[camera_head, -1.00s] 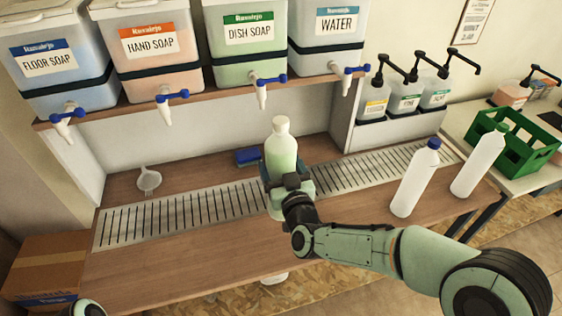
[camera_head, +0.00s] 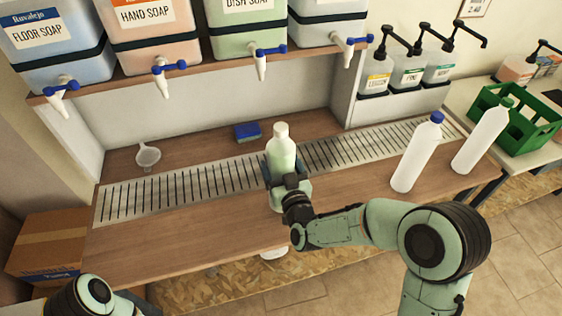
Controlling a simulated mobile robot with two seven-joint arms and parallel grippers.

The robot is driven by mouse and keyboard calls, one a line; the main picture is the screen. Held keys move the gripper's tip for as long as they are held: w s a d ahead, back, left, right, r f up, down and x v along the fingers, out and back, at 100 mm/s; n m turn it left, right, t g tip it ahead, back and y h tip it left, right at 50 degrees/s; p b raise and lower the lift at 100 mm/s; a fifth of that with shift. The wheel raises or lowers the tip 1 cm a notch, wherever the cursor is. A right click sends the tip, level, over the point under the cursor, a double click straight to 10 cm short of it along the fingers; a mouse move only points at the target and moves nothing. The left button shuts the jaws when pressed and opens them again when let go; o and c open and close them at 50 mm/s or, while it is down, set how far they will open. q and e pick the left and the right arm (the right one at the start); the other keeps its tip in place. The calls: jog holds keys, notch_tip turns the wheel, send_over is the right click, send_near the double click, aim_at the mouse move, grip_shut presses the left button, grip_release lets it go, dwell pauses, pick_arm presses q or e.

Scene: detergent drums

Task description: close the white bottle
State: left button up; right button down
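A pale bottle with green contents (camera_head: 281,150) stands near upright at the front side of the drain grate, in the middle of the view. Its top is whitish; I cannot tell whether that is a cap or a bare neck. My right gripper (camera_head: 285,178) is shut around its body from the front, hiding part of its lower half.
The metal drain grate (camera_head: 150,196) runs along the wooden counter (camera_head: 170,236). A blue sponge (camera_head: 247,132) and a white funnel (camera_head: 147,155) lie behind it. Soap drums with taps stand above; pump bottles (camera_head: 408,73) and a green crate (camera_head: 520,128) are at right. The counter's left front is clear.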

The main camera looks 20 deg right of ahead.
jog(key=shift+f, duration=1.15)
jog(key=shift+f+b, duration=0.15)
jog(key=shift+b, duration=0.2)
grip_release()
jog(key=shift+f, duration=0.15)
